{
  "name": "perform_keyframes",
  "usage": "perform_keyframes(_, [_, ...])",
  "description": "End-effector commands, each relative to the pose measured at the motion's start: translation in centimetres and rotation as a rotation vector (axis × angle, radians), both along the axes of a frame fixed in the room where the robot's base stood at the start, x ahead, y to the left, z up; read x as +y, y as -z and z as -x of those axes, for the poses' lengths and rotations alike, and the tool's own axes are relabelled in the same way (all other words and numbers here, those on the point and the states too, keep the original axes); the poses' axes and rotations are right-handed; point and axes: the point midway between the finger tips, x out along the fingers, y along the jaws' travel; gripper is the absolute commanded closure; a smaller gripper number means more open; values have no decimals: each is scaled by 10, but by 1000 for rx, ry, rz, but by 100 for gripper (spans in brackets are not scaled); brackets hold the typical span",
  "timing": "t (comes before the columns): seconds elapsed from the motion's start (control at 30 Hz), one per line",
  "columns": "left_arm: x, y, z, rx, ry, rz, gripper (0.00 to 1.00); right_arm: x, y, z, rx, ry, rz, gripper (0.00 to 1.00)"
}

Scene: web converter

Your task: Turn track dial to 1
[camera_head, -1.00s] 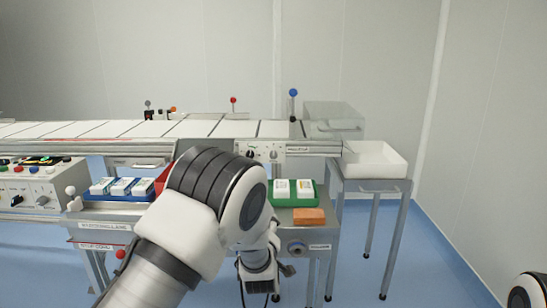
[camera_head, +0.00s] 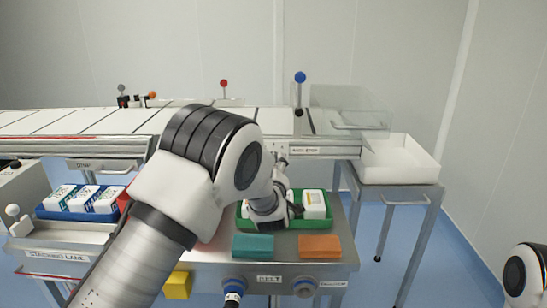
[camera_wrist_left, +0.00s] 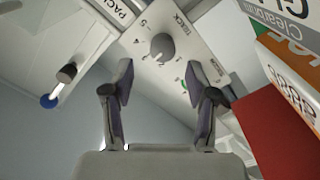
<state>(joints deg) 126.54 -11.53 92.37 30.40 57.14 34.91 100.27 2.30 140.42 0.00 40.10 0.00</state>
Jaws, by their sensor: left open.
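The track dial (camera_wrist_left: 162,46) is a grey round knob on a pale panel with printed marks around it, in the left wrist view. Which mark its pointer is on is too small to tell. My left gripper (camera_wrist_left: 163,92) is open, its two fingers pointing toward the panel below the dial in the picture, with nothing between them. In the head view my left gripper (camera_head: 281,172) is in front of the conveyor's front face, over the green tray (camera_head: 329,222). My left arm hides the dial panel there. My right gripper is out of view; only part of my right arm shows.
A blue tray (camera_head: 42,212) with several boxes stands at left. A teal block (camera_head: 253,246) and an orange block (camera_head: 319,246) lie on the steel shelf. A white bin (camera_head: 400,172) stands at right. A red surface (camera_wrist_left: 278,135) and printed boxes are close right of the left gripper.

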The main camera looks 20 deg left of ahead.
Motion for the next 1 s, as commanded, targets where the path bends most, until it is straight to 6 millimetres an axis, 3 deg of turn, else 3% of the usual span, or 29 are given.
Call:
perform_keyframes(0.2, [11,1,-37,-2,-1,3,43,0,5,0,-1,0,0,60])
perform_keyframes(0.5, [13,1,-45,1,1,0,43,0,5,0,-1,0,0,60])
perform_keyframes(0.53, [13,1,-45,1,1,0,46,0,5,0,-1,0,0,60])
perform_keyframes(0.6, [13,1,-45,0,0,0,71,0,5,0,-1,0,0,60])
perform_keyframes(0.7, [13,1,-45,0,0,0,100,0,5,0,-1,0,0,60])
perform_keyframes(1.0, [13,1,-45,-3,-1,12,100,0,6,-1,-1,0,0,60])
